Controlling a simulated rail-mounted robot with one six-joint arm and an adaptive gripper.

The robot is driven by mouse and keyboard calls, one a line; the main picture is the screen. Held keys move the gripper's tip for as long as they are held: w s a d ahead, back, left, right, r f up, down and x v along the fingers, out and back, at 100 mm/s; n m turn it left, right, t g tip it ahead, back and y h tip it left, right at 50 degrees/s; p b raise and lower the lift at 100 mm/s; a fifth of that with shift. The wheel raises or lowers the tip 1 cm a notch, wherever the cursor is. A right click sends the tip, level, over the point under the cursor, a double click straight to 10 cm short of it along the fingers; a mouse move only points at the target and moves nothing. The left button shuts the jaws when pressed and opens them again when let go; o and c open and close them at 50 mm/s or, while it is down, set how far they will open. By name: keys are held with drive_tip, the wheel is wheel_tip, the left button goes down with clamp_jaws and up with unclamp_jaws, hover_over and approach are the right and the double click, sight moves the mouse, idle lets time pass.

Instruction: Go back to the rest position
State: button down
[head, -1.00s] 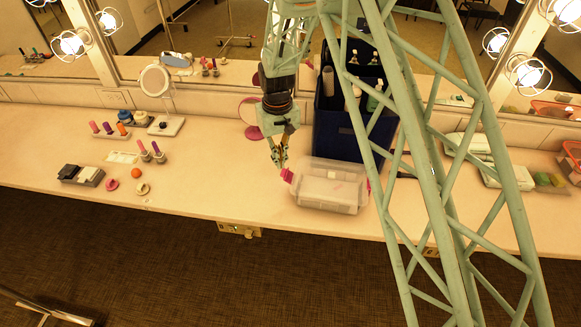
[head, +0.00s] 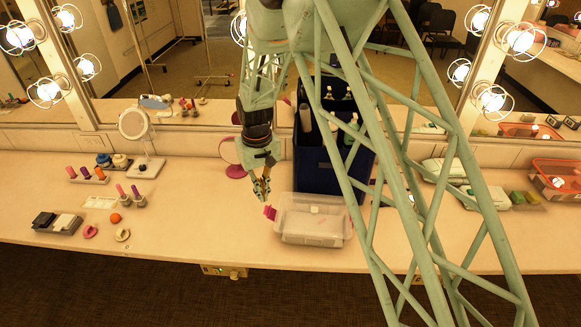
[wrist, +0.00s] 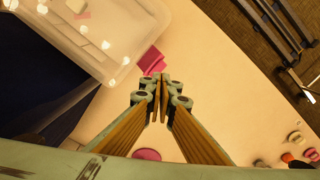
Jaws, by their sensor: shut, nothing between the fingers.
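My gripper (head: 264,196) is shut and empty. In the wrist view the closed fingertips (wrist: 160,80) are in the middle, and the box (wrist: 95,30) is at the upper left. A pink latch (wrist: 152,60) shows just beyond the fingertips. The fingers look apart from the box and latch in the head view.
A dark blue bin (head: 318,160) with bottles stands behind the box. A round mirror (head: 134,126), a dark grey tray (head: 57,222) and several small items are at the left. An orange basket (head: 556,176) is at the far right. The counter's left-middle (head: 190,220) is clear.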

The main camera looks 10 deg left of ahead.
drive_tip(key=s+d+r+m+t+b, duration=0.1)
drive_tip(key=s+d+r+m, duration=0.1)
drive_tip(key=d+r, duration=0.95)
drive_tip(key=s+d+r+m+b, duration=0.1)
drive_tip(key=s+d+r+b, duration=0.1)
drive_tip(key=d+r, duration=0.95)
drive_tip(key=s+d+r+m+t+b, duration=0.1)
drive_tip(key=s+d+r+m+b, duration=0.1)
drive_tip(key=s+d+r, duration=0.95)
drive_tip(key=s+d+m+t+b, duration=0.1)
drive_tip(key=s+d, duration=0.6)
drive_tip(key=s, duration=0.5)
drive_tip(key=s+d+m+t+b, duration=0.1)
drive_tip(key=s+d+m+b, duration=0.1)
drive_tip(key=s+d, duration=0.5)
drive_tip(key=s, duration=0.6)
drive_tip(key=shift+s+r, duration=0.25)
drive_tip(key=shift+r, duration=0.05)
